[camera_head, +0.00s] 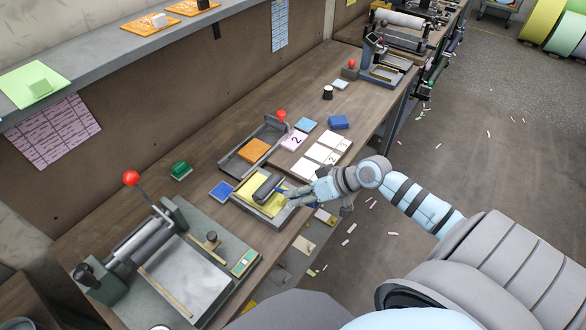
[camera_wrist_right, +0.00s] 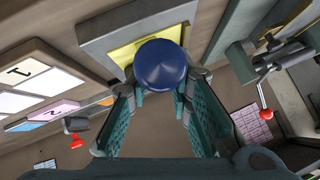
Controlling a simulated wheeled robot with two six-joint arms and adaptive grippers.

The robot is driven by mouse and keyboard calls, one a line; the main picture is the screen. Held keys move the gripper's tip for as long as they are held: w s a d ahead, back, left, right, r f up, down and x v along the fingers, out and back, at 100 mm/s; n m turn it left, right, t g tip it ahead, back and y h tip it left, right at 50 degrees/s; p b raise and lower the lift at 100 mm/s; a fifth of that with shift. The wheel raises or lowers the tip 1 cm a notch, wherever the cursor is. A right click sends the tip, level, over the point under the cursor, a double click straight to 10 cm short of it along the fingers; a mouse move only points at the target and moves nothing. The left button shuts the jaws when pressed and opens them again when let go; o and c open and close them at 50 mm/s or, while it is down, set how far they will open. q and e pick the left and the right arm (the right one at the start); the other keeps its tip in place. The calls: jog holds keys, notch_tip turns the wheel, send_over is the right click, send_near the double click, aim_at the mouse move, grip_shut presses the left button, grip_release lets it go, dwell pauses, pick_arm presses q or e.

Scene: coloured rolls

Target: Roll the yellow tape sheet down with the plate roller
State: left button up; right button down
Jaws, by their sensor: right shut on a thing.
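The yellow tape sheet (camera_head: 253,184) lies on a grey plate (camera_head: 284,210) near the front edge of the bench. A dark grey roller (camera_head: 265,187), the plate roller, is over the sheet; I cannot tell whether it touches. My right gripper (camera_head: 286,192) is at its right end, shut on its handle. In the right wrist view the handle's round blue end (camera_wrist_right: 160,66) sits between the green fingers (camera_wrist_right: 157,100), with the yellow sheet (camera_wrist_right: 122,54) beyond it. The roller's body is hidden there. My left gripper is out of view.
A grey tray with an orange block (camera_head: 255,150) stands just behind the plate. A blue pad (camera_head: 221,191) lies to its left and white numbered cards (camera_head: 320,154) to its right. A large roller press (camera_head: 150,245) fills the bench's near left.

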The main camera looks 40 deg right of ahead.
jog(key=shift+s+d+r, duration=0.1)
jog(key=shift+s, duration=0.15)
notch_tip(320, 180, up, 4)
jog(key=p, duration=0.3)
jog(key=shift+w+f, duration=0.1)
jog(key=shift+f, duration=0.15)
notch_tip(320, 180, up, 3)
jog(key=shift+r, duration=0.2)
dwell(0.4)
